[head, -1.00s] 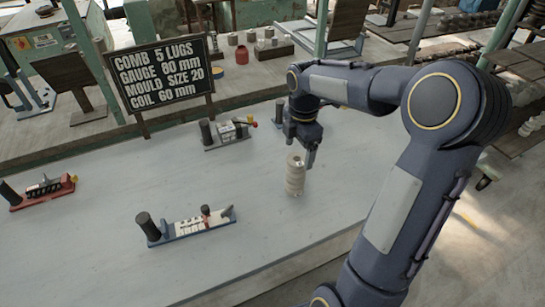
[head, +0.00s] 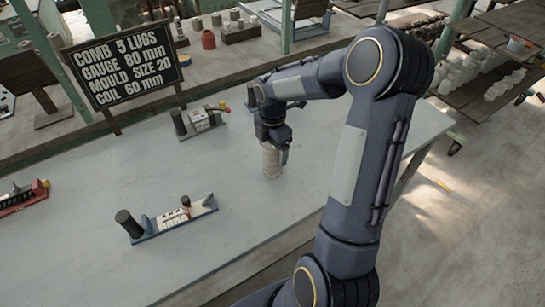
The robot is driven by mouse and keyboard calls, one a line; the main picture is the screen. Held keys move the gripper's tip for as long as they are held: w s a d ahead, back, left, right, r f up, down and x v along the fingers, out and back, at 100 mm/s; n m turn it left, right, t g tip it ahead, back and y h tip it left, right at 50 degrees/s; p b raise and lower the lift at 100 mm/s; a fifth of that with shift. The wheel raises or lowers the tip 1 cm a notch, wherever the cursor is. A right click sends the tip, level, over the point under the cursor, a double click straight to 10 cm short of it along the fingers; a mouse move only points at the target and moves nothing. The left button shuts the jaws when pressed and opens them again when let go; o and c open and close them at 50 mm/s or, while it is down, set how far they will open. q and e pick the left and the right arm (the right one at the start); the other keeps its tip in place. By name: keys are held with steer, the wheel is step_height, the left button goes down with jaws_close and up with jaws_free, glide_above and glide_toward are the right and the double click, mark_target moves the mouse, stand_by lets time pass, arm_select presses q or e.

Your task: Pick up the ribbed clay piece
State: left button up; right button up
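The ribbed clay piece (head: 271,161) is a pale, upright cylinder on the grey table (head: 230,165), right of the middle. My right gripper (head: 272,143) points down at the top of the piece, with one finger showing along its right side. The gripper hides the piece's top and the other finger is hard to make out, so I cannot tell whether the fingers press on it. My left gripper is out of view.
A blue-based fixture (head: 172,220) with a dark cylinder stands at front left, a red one (head: 22,198) at the left edge, and a grey one (head: 199,121) behind. A lettered board (head: 121,66) stands at the back. Table around the piece is clear.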

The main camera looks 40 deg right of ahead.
steer(key=c, duration=1.4)
steer(key=shift+c, duration=0.3)
steer(key=shift+r, duration=0.2)
